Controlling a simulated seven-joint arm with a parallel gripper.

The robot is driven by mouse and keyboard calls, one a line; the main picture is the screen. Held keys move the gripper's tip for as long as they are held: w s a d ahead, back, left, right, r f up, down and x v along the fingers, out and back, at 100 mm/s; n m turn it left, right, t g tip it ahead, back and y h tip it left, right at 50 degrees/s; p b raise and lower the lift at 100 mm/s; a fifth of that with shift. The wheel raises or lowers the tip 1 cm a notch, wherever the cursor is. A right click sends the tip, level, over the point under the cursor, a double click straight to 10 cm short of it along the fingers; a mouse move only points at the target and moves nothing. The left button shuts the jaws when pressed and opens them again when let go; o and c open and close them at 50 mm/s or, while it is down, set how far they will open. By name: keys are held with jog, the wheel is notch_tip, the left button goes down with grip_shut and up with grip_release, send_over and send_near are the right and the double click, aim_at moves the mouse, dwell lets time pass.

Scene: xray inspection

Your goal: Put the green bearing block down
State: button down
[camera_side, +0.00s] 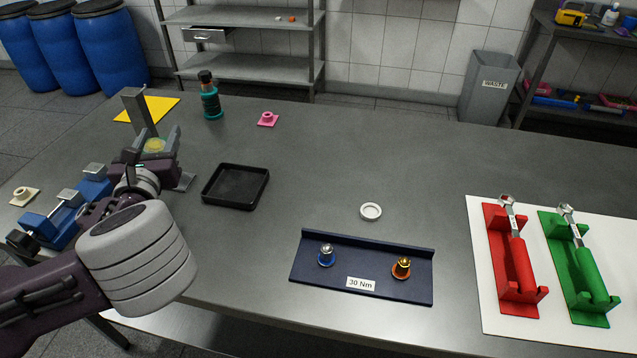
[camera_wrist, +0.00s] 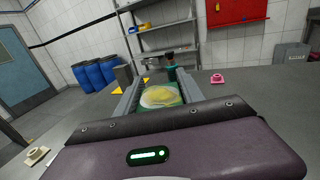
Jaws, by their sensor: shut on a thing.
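My gripper (camera_side: 158,142) is at the left of the table in the side view, raised above the tabletop. Its two fingers are shut on the green bearing block (camera_wrist: 162,98), which shows in the wrist view as a green piece with a pale yellow-green round top. In the side view only a small yellowish part of the block (camera_side: 154,146) shows between the fingers. Its underside is hidden, and I cannot tell how far it is above whatever lies under it.
A grey upright post (camera_side: 138,112) stands close behind my gripper. Bare table (camera_side: 330,165) lies right of the tray.

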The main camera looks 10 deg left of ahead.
jog(key=s+d+r+m+t+h, duration=0.1)
jog(key=s+d+r+m+h, duration=0.4)
jog(key=d, duration=0.5)
jog(key=shift+n+h, duration=0.4)
jog(key=shift+n, duration=0.2)
jog(key=f, duration=1.1)
jog(key=s+f, duration=0.1)
jog(key=f, duration=0.5)
jog(key=shift+d+f, duration=0.1)
jog(key=shift+f, duration=0.25)
jog(key=c, duration=0.7)
grip_release()
